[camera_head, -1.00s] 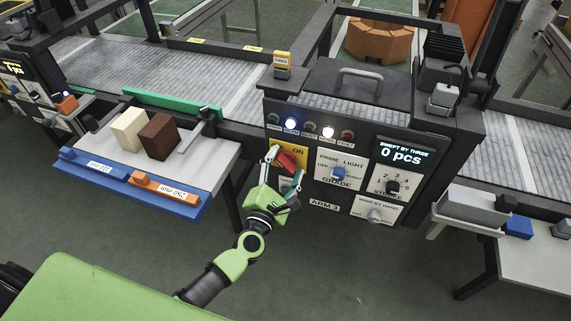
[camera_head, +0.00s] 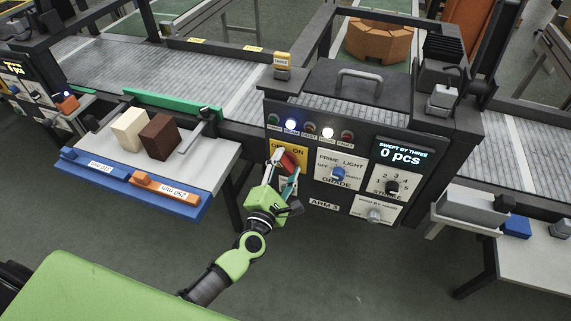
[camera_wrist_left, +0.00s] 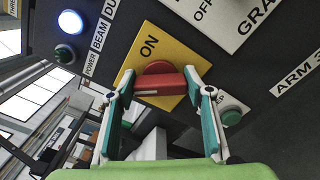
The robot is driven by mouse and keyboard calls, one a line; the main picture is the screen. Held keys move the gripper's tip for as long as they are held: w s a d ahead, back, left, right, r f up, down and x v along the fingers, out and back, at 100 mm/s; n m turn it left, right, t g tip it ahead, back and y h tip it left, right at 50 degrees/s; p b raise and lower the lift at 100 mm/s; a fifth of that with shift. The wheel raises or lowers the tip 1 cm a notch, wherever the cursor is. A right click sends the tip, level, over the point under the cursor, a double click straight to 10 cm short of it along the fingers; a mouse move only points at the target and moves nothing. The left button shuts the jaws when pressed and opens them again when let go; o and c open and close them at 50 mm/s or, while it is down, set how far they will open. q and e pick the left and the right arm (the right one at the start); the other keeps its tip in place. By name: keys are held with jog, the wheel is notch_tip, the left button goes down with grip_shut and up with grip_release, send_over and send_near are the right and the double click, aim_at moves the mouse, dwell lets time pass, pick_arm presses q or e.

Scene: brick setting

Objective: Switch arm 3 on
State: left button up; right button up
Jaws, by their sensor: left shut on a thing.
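The arm 3 panel (camera_head: 321,190) carries a yellow plate (camera_head: 299,154) marked ON, with a red rotary handle (camera_wrist_left: 160,86) on it. My left gripper (camera_head: 284,160) is at this plate, its fingers on either side of the handle. In the left wrist view the left gripper (camera_wrist_left: 160,95) is shut on the red handle, which lies across the picture below the word ON. My right gripper is not in view.
A row of lamps (camera_head: 310,129) runs above; the beam and home lamps are lit. A green button (camera_wrist_left: 231,116) sits near the fingers. To the right are a display (camera_head: 401,153) reading 0 pcs and several knobs. A tray with two blocks (camera_head: 205,188) stands left.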

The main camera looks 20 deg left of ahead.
pick_arm(q)
jog(key=m+p, duration=0.1)
jog(key=m, duration=0.2)
jog(key=shift+d+m, duration=0.1)
jog(key=shift+m, duration=0.2)
jog(key=m+p, duration=0.1)
jog(key=m, duration=0.3)
jog(key=shift+f+m, duration=0.15)
jog(key=shift+m, duration=0.15)
jog(key=m+p, duration=0.1)
jog(key=m, duration=0.3)
jog(key=shift+f+p, duration=0.1)
jog(key=shift+p, duration=0.2)
jog(key=shift+f+m+p, duration=0.15)
jog(key=shift+m+p, duration=0.25)
jog(key=shift+m, duration=1.6)
jog(key=o, duration=1.1)
